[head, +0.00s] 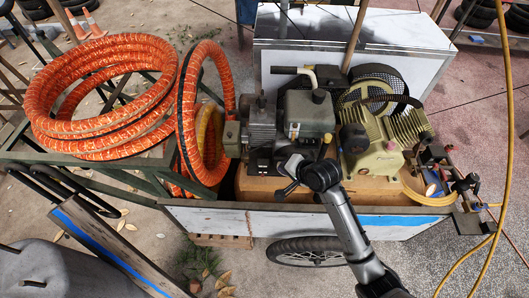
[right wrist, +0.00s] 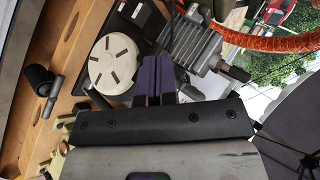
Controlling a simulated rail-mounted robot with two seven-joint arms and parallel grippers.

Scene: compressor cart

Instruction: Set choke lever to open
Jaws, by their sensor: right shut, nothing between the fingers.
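The engine (head: 307,112) sits on the cart, left of the pale green compressor pump (head: 372,160). My right gripper reaches in from below and is at the engine's near side. In the right wrist view its purple fingers (right wrist: 153,80) are together and empty, in front of the engine's dark parts. A round pale slotted cap (right wrist: 114,62) is just left of the fingers and a grey finned block (right wrist: 190,42) is to their right. I cannot pick out the choke lever or its setting; the fingers and wrist may cover it. My left gripper is not in view.
Orange hose coils (head: 105,100) lie to the left, and one loop stands close to the engine. A belt wheel (head: 372,92) is behind the pump. A black T-shaped handle (right wrist: 40,80) stands out at left in the wrist view. A yellow hose (head: 507,120) hangs at right.

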